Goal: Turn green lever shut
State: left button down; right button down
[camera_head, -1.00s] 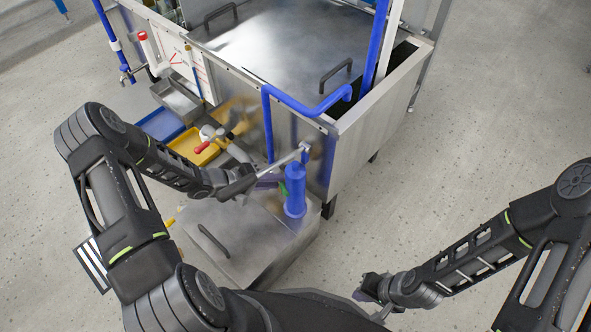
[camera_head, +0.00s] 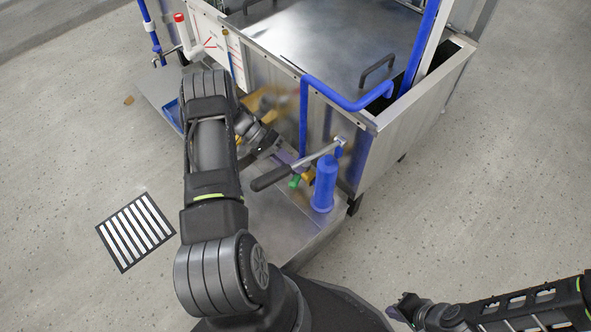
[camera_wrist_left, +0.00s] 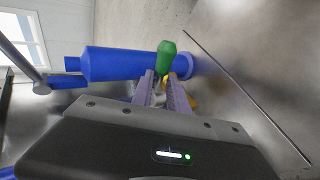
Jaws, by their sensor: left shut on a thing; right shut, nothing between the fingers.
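The green lever (camera_head: 295,181) sits low beside the blue cylinder (camera_head: 324,184), in front of the steel tank. In the left wrist view the green lever (camera_wrist_left: 167,58) stands at the tips of my two purple fingers, in front of the blue cylinder (camera_wrist_left: 125,64). My left gripper (camera_head: 287,162) is shut on the green lever (camera_wrist_left: 163,85). The lever's base and valve body are mostly hidden by the fingers. My right gripper (camera_head: 402,308) is shut and empty, low at the right, away from the station.
A pump handle with a black grip (camera_head: 270,178) slants across just in front of the lever. A blue pipe (camera_head: 345,99) bends over the steel tank (camera_head: 410,130). A striped floor grate (camera_head: 135,232) lies at the left. Floor at right is clear.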

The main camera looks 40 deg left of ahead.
pick_arm(q)
jog(key=shift+w+a+m+g, duration=0.1)
jog(key=shift+a+m+g, duration=0.1)
jog(key=shift+m+g, duration=0.2)
jog(key=c, duration=1.3)
grip_release()
jog(key=shift+r, duration=0.1)
notch_tip(320, 180, up, 10)
jog(key=p, duration=0.3)
jog(key=shift+p, duration=0.35)
